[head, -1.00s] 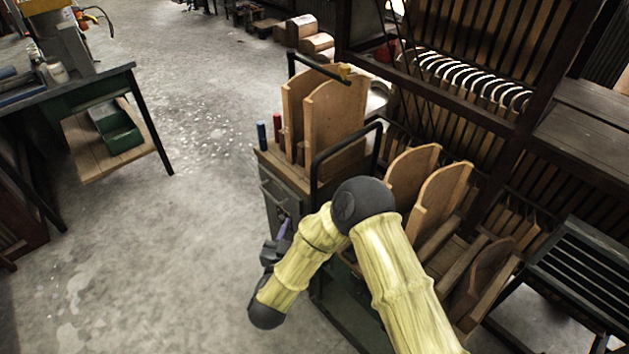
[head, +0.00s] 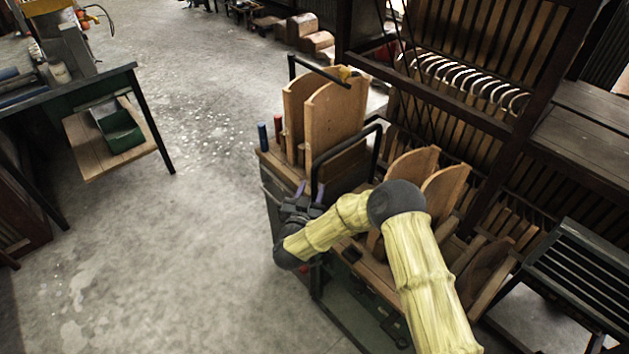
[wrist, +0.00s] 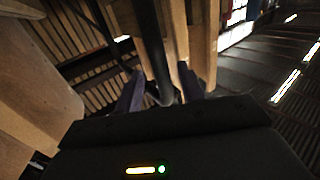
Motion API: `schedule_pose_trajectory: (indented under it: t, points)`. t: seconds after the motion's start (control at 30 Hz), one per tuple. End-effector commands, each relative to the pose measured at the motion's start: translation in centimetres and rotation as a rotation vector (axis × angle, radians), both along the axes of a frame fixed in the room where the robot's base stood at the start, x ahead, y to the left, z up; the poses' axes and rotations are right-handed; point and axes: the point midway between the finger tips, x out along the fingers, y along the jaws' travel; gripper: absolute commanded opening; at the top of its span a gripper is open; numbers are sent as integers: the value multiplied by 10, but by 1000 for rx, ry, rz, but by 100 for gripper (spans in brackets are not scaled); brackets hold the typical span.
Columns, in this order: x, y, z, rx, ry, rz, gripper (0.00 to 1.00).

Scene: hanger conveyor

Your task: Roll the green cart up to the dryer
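A green cart (head: 345,312) with a wooden deck stands in the lower middle of the head view, partly hidden by my arm. A black tubular handle (head: 347,150) rises at the wooden boards. My gripper (head: 311,190), with purple fingers, is at the near left leg of this handle. In the wrist view, the fingers (wrist: 158,84) are apart, and the black bar (wrist: 150,38) shows between them. I see no clear grip on it. A tall dark slatted wooden frame (head: 520,125) stands at the right; I cannot tell whether it is the dryer.
Upright wooden boards (head: 334,112) stand behind the handle, beside a blue cylinder (head: 262,136) and a red one (head: 278,127). A workbench (head: 100,80) is at the left, and a slatted stand (head: 580,270) at the right. Open concrete floor (head: 190,230) lies between.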

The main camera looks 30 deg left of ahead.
Motion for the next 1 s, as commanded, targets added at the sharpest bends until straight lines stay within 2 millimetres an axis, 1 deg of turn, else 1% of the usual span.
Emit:
schedule_pose_trajectory:
  t: [0.03,0.2,0.37,0.57,0.67,0.7,0.77,0.8,1.0]
  points:
    - [9,1,1,0,-1,-4,39]
    - [28,7,0,1,0,-2,39]
    - [34,9,0,0,1,-1,39]
    - [34,9,0,0,1,-1,39]
    - [34,9,0,0,1,-1,22]
    - [33,9,0,0,1,0,14]
    - [33,9,0,0,1,0,2]
    - [33,9,0,0,1,0,0]
    - [33,9,0,0,1,1,0]
